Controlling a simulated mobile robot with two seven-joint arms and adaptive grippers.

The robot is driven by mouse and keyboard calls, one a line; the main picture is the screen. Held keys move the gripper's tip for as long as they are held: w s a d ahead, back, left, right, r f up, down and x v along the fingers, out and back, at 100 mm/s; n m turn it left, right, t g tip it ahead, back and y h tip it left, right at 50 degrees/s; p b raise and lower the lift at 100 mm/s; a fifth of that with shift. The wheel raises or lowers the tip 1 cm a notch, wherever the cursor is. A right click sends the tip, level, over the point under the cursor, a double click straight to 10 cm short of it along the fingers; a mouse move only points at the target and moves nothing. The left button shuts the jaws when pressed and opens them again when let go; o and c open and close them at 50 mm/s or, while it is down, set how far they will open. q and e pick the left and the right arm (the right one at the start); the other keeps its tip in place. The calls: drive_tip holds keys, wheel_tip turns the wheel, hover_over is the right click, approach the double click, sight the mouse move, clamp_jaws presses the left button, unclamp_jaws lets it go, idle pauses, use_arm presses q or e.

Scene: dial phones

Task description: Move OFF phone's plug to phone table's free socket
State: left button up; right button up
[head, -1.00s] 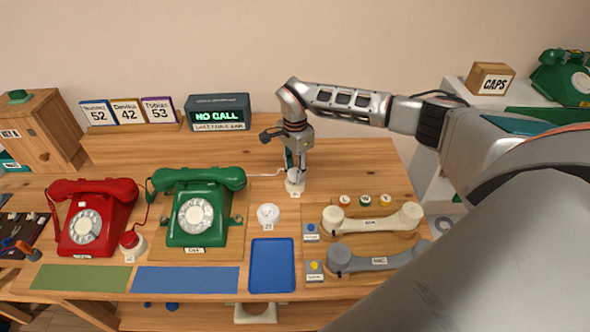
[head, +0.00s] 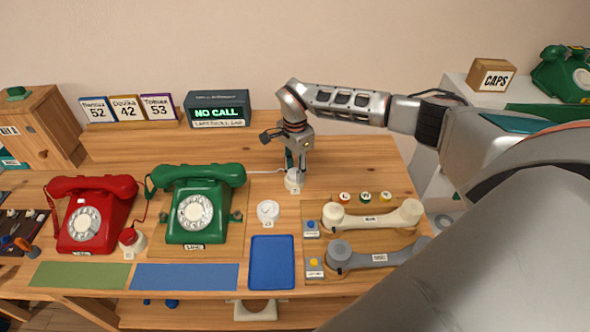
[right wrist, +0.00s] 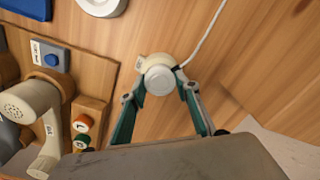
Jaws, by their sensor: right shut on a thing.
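The green phone (head: 205,205) stands on a wooden board; its small front label is too blurred to read surely. A white cord runs right from it to a white plug (head: 292,177) at a cream socket on the table. My right gripper (head: 295,168) points down there, shut on the plug. In the right wrist view the plug (right wrist: 159,79) sits between the green-lined fingers (right wrist: 162,90), over the cream socket base; I cannot tell whether it is fully seated. Another white round socket (head: 268,212) stands empty nearer the front. My left gripper is out of view.
A red phone (head: 93,215) stands left, its red plug (head: 128,237) in a socket beside it. A blue tray (head: 272,262) lies in front of the empty socket. Handsets (head: 372,217) and buttons lie on a board at right. A display (head: 217,110) reads NO CALL.

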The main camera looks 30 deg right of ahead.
drive_tip(key=o, duration=1.1)
drive_tip(key=shift+c, duration=0.2)
wheel_tip(320, 180, up, 12)
drive_tip(key=shift+s+f, duration=0.1)
